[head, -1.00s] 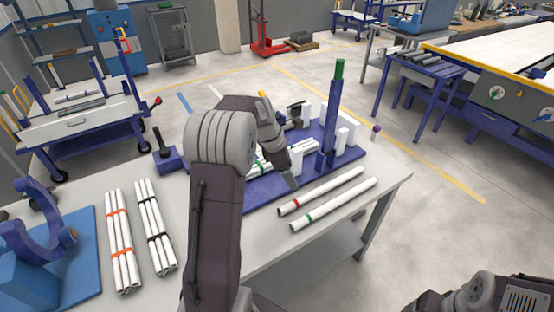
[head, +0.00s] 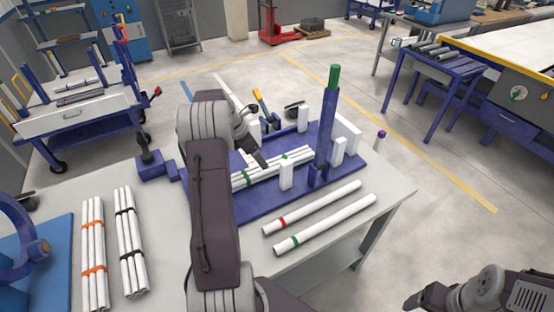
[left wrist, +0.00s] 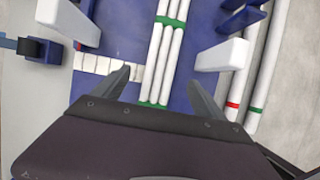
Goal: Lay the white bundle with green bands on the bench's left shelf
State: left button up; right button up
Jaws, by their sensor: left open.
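The white bundle with green bands (head: 291,158) lies in a blue fixture (head: 262,205) with white upright blocks on the grey bench (head: 398,192). My left gripper (head: 258,158) is above the bundle, and my arm hides part of its left end. In the left wrist view the bundle (left wrist: 163,50) runs between the two open fingers of my left gripper (left wrist: 160,78). The fingers are apart from it on both sides; I cannot tell how far above it they are. Only a part of my right arm shows at the lower right. I cannot tell which surface is the left shelf.
Bundles with orange bands (head: 93,255) and black bands (head: 129,240) lie at the bench's left. Two loose pipes, red-banded (head: 315,207) and green-banded (head: 325,224), lie at the front. A tall blue post (head: 325,125) stands on the fixture. A blue cart (head: 82,122) is at left.

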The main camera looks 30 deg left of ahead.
pick_arm(q)
jog(key=shift+w, duration=0.4)
jog(key=shift+s+d+f, duration=0.1)
jog(key=shift+s+f, duration=0.05)
jog(key=x, duration=0.3)
jog(key=shift+s, duration=0.1)
jog(key=shift+w+f, duration=0.2)
jog(key=shift+f, duration=0.1)
jog(key=x, duration=0.4)
jog(key=shift+s+d, duration=0.15)
jog(key=shift+d, duration=0.05)
jog(key=shift+w+f, duration=0.25)
jog(key=shift+f, duration=0.15)
jog(key=shift+r, duration=0.1)
grip_shut()
